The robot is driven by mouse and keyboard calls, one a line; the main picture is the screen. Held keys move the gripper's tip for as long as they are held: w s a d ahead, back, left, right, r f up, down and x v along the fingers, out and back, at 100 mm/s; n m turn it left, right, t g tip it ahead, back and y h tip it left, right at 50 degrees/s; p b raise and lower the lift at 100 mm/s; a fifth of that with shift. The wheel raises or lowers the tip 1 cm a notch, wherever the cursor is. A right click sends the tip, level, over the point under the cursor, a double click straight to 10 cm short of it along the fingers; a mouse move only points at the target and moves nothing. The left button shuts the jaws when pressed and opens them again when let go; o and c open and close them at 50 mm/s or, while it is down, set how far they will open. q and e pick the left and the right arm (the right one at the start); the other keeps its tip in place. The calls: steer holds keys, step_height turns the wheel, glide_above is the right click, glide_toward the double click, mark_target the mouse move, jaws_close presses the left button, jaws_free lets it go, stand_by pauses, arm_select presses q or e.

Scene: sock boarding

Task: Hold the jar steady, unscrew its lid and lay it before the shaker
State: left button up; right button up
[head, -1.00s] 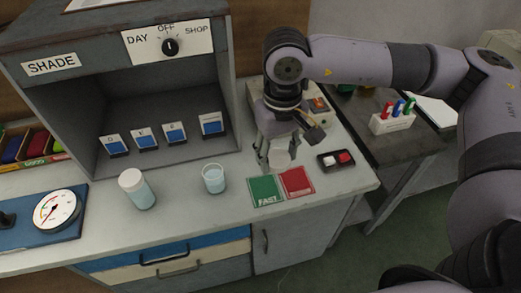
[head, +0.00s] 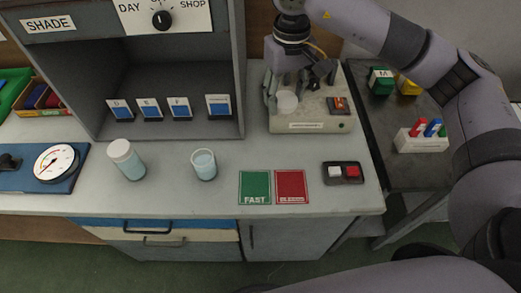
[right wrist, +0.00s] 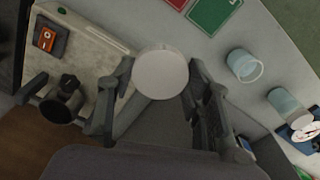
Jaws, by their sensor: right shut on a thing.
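A jar (head: 129,165) with a white lid (head: 119,149) and pale blue contents stands upright on the bench at left; it also shows in the right wrist view (right wrist: 287,104). My right gripper (head: 288,101) is shut on a white round lid-like piece (right wrist: 161,74); I cannot tell whether anything hangs beneath it. In the head view this piece is over a pale box-shaped device (head: 310,127) with an orange switch, probably the shaker. I cannot tell whether the piece touches it. My left gripper is not in view.
An open glass (head: 204,166) with pale blue liquid stands between jar and device. A green card (head: 254,187), a red card (head: 291,186) and a small dark tray (head: 343,182) lie in front. A gauge (head: 54,163) is at left. The bench front is mostly clear.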

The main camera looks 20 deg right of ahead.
mark_target(279, 152)
steer(key=shift+w+d+f, duration=0.15)
steer(key=shift+w, duration=0.35)
steer(key=shift+w+d+f, duration=0.1)
steer(key=shift+f, duration=0.1)
step_height(279, 152, down, 20)
steer(key=p, duration=0.3)
steer(key=shift+r, duration=0.25)
steer(key=shift+f, duration=0.2)
steer(key=o, duration=1.3)
steer(key=shift+r, duration=0.15)
